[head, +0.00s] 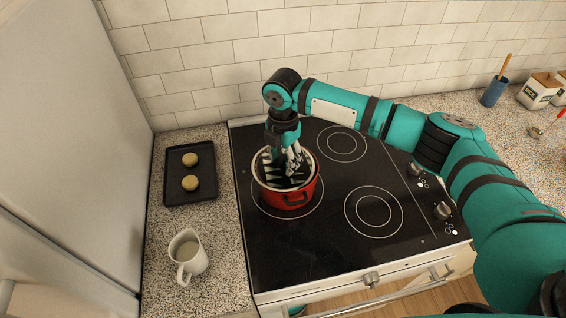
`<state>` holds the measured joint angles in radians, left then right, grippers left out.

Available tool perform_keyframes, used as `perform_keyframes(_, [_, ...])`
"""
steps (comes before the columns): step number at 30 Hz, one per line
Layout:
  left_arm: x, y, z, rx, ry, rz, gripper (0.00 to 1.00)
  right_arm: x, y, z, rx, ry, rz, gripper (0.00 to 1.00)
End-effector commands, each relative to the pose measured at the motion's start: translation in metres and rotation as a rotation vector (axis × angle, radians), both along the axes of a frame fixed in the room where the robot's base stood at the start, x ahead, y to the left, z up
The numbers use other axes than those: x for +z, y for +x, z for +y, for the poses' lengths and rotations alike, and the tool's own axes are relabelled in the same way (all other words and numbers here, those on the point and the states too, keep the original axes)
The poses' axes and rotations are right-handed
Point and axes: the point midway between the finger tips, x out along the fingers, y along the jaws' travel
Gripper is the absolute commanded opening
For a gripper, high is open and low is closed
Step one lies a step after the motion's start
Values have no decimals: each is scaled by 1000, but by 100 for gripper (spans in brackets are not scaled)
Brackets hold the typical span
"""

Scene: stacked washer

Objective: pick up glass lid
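A red pot (276,196) with a dark handle stands on the left front burner of the black cooktop. At its top, inside the pale rim, is a dark area with light streaks; I cannot clearly make out a glass lid or its knob there. My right gripper (291,168) points down over the pot's top, with its fingers at about rim level. The fingers and wrist cover much of the pot's top. I cannot tell whether they are shut or touching anything. My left gripper is out of view.
The cooktop (320,240) is otherwise clear. A dark tray (178,164) with two round buns and a white pitcher (191,258) stand on the left counter. A tiled wall (230,55) is behind. A blue utensil cup (494,92) and canisters (537,91) are far right.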

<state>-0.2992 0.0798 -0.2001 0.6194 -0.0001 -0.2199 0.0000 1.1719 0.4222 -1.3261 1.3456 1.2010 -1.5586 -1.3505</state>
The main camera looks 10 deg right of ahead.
Motion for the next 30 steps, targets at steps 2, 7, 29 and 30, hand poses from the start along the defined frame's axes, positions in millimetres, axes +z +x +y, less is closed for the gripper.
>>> perform_keyframes(2, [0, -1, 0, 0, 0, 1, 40, 0, 0, 0, 0, 0, 0, 40])
perform_keyframes(7, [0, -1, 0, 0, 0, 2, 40, 0, 0, 0, 0, 0, 0, 18])
perform_keyframes(29, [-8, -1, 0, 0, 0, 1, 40, 9, 1, 0, 0, 1, -2, 0])
perform_keyframes(30, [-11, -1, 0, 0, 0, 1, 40, 13, 1, 0, 0, 2, -2, 0])
